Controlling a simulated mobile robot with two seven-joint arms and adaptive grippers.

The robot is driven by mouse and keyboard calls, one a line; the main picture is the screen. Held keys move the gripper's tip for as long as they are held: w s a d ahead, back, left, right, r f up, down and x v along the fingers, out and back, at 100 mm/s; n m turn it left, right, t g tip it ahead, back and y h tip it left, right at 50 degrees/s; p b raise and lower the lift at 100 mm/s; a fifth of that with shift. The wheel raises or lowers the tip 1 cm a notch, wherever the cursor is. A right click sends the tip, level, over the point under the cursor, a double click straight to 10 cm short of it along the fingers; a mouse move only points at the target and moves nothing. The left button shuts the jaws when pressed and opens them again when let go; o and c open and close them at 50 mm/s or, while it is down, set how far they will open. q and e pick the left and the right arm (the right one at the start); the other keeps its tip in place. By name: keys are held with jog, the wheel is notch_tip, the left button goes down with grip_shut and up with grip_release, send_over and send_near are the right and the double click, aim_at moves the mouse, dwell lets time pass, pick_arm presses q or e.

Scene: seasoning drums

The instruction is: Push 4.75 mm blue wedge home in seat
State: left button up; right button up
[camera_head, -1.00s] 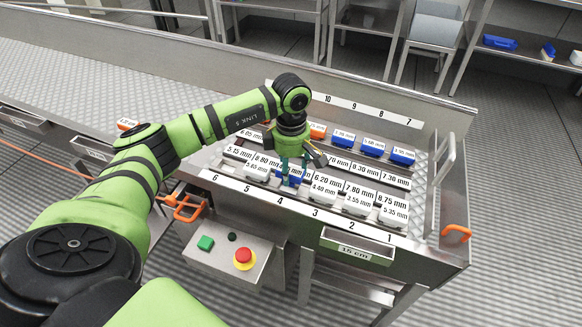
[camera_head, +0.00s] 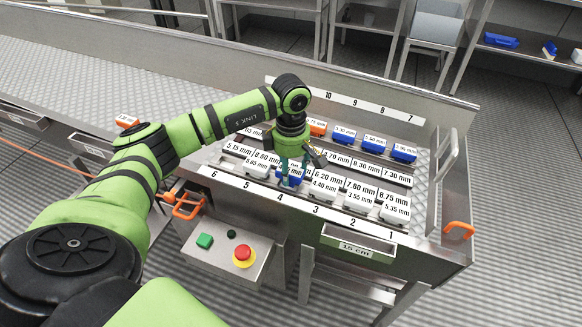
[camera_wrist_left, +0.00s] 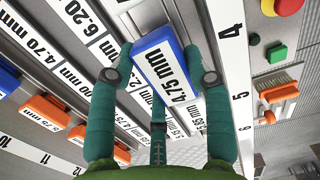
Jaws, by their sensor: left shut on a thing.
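The blue wedge (camera_wrist_left: 163,62), with a white label reading 4.75 mm, is between the teal fingers of my left gripper (camera_wrist_left: 160,58) in the left wrist view. The gripper is shut on it. In the head view, my left gripper (camera_head: 291,172) points down over the front row of the rack, and the blue wedge (camera_head: 290,180) shows low between its fingers, near the number 4 on the front strip. The fingers and the wedge hide the seat beneath, so I cannot tell how deep the wedge sits. My right gripper is not in view.
White wedges (camera_head: 360,202) stand to the right in the front row. Blue wedges (camera_head: 373,146) and an orange one (camera_head: 317,128) stand in the back row. A metal handle (camera_head: 446,158) rises at the right end. A red button (camera_head: 243,255) is on the front panel.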

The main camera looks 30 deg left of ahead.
pick_arm(q)
jog(key=shift+f+b, duration=0.65)
jog(key=shift+f, duration=0.25)
jog(key=o, duration=1.3)
jog(key=shift+o, duration=0.2)
